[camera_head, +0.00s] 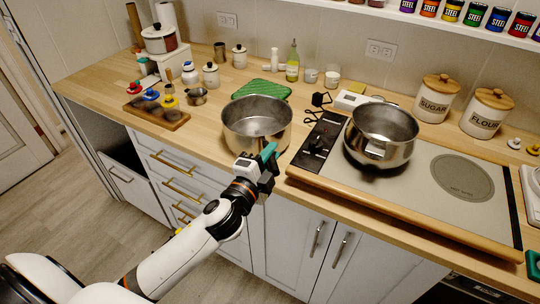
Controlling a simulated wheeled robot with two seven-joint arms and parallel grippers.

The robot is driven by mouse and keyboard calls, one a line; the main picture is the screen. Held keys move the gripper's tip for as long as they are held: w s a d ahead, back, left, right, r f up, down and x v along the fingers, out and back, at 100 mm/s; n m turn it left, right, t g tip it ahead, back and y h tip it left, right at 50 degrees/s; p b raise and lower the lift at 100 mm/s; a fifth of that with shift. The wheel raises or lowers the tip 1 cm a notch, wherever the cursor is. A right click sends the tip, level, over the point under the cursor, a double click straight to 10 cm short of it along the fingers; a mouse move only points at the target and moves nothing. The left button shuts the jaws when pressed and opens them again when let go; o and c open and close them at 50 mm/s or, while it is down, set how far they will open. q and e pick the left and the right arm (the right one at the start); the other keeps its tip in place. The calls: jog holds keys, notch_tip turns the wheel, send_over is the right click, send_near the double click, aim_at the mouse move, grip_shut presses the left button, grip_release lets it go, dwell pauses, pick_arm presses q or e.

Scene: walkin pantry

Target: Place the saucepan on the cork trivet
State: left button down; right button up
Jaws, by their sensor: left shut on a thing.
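A large steel pan (257,119), which looks like the saucepan, is at the front of the wooden counter, left of the cooktop. It is upright and looks empty. My left gripper (267,158) is at its near side, shut on what looks like the pan's handle; the fingers hide most of the grip. I cannot tell if the pan's base touches the counter. I cannot make out a cork trivet; the pan may hide part of the counter behind it. My right gripper is not in view.
A second steel pot (381,132) stands on the cooktop (420,206), left of a bare round zone (462,177). A green mat (262,90) lies behind the held pan. A brown board (157,112) with small items is at left. Sugar (436,100) and flour (487,114) canisters stand at right.

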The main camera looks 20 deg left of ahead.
pick_arm(q)
jog(key=c, duration=1.7)
grip_release()
jog(key=o, duration=0.4)
jog(key=shift+s, duration=0.1)
jog(key=s+b, duration=0.3)
jog(key=s, duration=0.9)
jog(key=shift+a+f, duration=0.15)
jog(key=shift+a, duration=0.15)
jog(key=shift+w+f, duration=0.1)
